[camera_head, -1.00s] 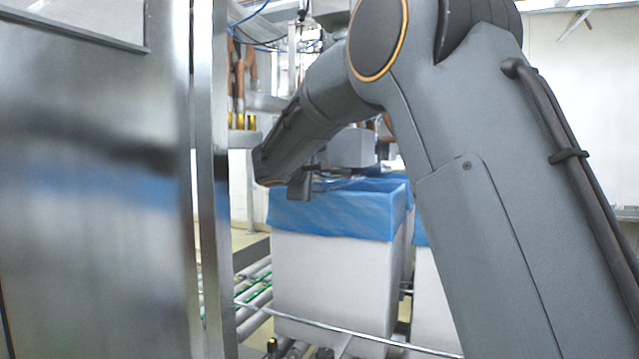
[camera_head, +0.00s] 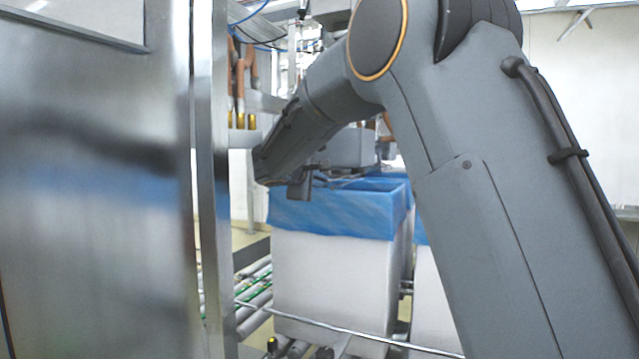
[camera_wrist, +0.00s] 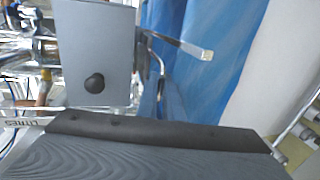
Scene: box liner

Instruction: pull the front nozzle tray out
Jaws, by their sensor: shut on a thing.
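My gripper (camera_head: 299,187) is a small dark shape at the end of my grey arm in the head view, just above the near left rim of a blue-lined box. It is shut, and its grip point is small and partly hidden. A thin dark edge of what looks like the front nozzle tray (camera_head: 335,179) runs right from the gripper, over the box opening. In the wrist view a thin bent metal bar with a pale end, seemingly part of this tray (camera_wrist: 188,47), lies before the blue liner. My dark wrist housing covers the bottom of that view and hides the fingertips.
A white box with a blue liner (camera_head: 335,215) stands below the gripper on a roller conveyor (camera_head: 255,300). A grey block (camera_head: 350,148) hangs above it; a grey panel with a black knob (camera_wrist: 95,82) shows in the wrist view. A steel post (camera_head: 210,180) stands close at left.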

